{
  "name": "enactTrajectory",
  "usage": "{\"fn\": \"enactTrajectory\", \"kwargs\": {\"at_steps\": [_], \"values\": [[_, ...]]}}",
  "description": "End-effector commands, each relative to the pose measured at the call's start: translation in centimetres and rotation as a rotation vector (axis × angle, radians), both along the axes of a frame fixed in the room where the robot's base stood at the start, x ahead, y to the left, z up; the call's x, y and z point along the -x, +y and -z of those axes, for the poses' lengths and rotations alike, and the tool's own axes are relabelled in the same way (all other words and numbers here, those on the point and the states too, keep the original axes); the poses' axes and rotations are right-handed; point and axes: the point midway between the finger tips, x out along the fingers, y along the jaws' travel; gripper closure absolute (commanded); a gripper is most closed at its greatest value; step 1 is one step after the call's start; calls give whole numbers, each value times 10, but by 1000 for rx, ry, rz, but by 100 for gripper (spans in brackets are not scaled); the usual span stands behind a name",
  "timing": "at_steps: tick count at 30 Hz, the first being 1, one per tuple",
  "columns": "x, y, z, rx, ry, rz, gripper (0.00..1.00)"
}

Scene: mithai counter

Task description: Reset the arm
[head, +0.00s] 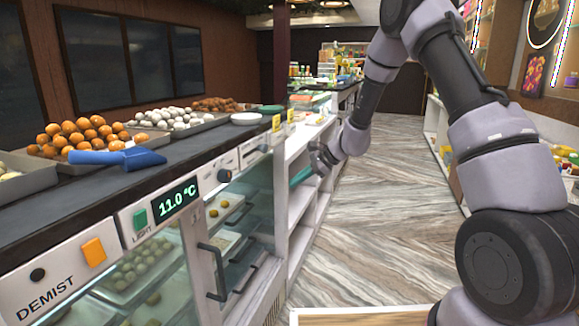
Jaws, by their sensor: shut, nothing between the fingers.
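My arm rises on the right side of the head view, bends at the top and reaches down to the middle. My gripper (318,162) is at its end, small in the picture, in front of the white open shelves past the glass counter. It is shut and holds nothing. A teal thing (301,177) shows just below and left of the gripper; I cannot tell whether they touch.
Below is a glass display case with door handles (212,272). The wood-patterned floor (375,225) is clear. Stocked shelves stand at right.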

Motion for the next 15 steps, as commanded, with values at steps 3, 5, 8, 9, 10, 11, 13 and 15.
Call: {"fn": "enactTrajectory", "kwargs": {"at_steps": [3,5,8,9,10,11,13,15], "values": [[20,-19,-65,49,-103,-84,100],[33,-28,-93,79,-151,-126,100],[57,-46,-135,136,-229,-193,100],[68,-54,-150,161,-259,-217,100],[76,-59,-160,180,-281,-235,100],[85,-65,-171,200,-305,-254,100],[105,-79,-193,250,-357,-293,100],[127,-93,-213,304,-407,-330,100]]}}
